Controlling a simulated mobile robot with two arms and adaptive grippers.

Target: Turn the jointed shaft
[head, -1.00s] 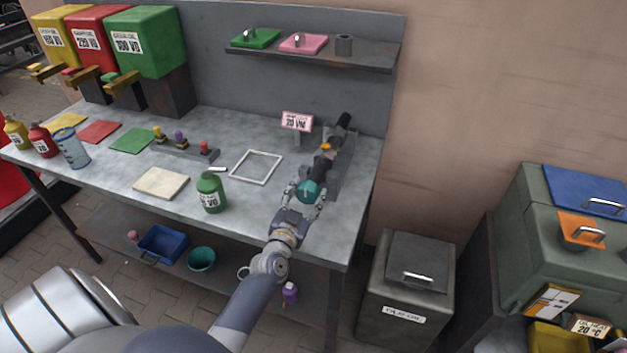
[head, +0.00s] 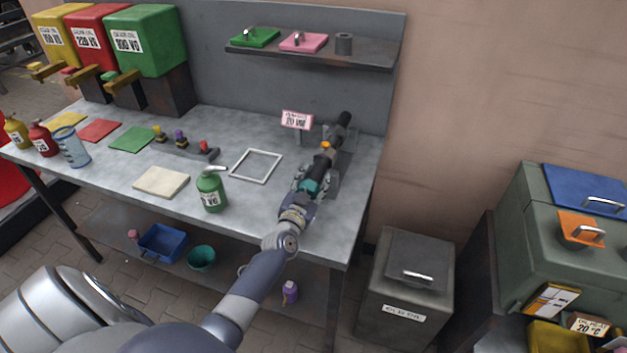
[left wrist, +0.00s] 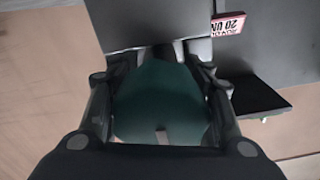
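The jointed shaft (head: 325,160) lies along the right part of the bench, with dark sections, an orange band and a teal end piece (head: 312,187) towards me. My left gripper (head: 314,183) reaches it from the front, with its fingers on either side of the teal piece. In the left wrist view the teal piece (left wrist: 160,105) fills the space between the fingers, and a pale mark shows on its near side. The fingers look very close to its sides, but I cannot tell whether they press on it. My right gripper is not in view.
A pink-edged sign (head: 297,120) stands left of the shaft. A white square frame (head: 256,166) and a green bottle (head: 211,190) are on the bench to the left. A grey bin (head: 404,280) stands on the floor at right.

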